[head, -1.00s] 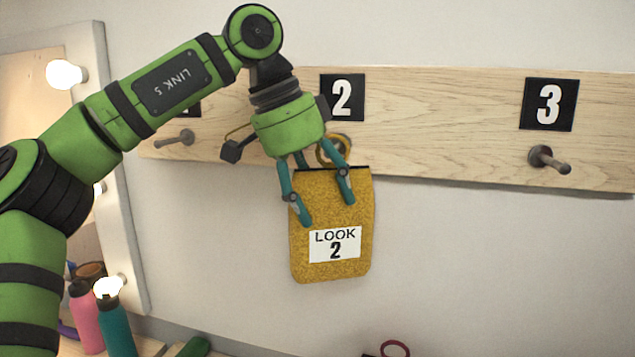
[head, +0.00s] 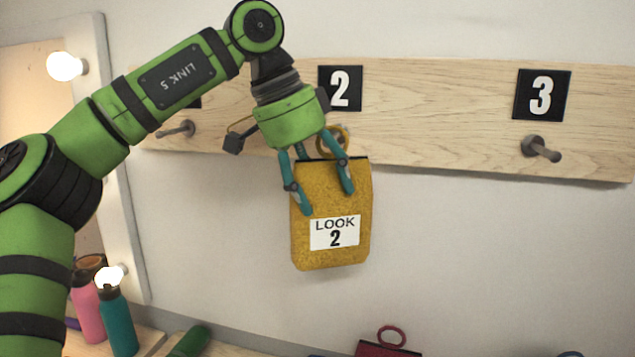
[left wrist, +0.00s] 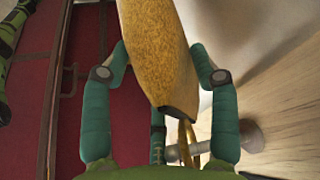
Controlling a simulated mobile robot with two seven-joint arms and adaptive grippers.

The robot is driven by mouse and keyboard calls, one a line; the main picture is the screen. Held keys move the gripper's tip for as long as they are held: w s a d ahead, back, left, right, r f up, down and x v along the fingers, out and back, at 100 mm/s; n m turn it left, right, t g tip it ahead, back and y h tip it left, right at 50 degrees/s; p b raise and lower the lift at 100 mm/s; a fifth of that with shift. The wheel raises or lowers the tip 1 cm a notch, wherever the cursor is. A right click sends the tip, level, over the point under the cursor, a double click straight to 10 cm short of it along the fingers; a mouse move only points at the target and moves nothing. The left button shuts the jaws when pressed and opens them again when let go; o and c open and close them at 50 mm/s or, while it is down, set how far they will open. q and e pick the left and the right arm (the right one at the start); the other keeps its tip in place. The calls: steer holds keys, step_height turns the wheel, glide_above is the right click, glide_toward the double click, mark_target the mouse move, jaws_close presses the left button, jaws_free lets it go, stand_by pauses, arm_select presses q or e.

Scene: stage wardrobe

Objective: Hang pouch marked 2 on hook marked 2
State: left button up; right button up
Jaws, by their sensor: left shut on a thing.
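The gold pouch (head: 332,252) has a white label reading LOOK 2 and hangs upright against the wall side, below the plaque marked 2 (head: 340,88). My left gripper (head: 327,199) is shut on its upper part, fingers pointing down. The pouch's yellow ring (head: 346,138) stands up above its top edge, at hook 2. In the left wrist view the pouch (left wrist: 160,50) is between the fingers, and the ring (left wrist: 187,145) overlaps the grey peg of hook 2 (left wrist: 250,136). I cannot tell whether the ring is around the peg. My right gripper is out of view.
The wooden board also carries hook 3 (head: 540,149) to the right and another hook (head: 176,130) to the left, both empty. Below are a red pouch with a ring (head: 388,347), a teal bottle (head: 117,322) and a pink bottle (head: 87,308). A lit mirror (head: 112,150) stands left.

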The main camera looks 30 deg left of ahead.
arm_select(q)
steer(key=shift+w+a+f, duration=0.1)
steer(key=shift+a+f, duration=0.05)
steer(key=shift+f, duration=0.15)
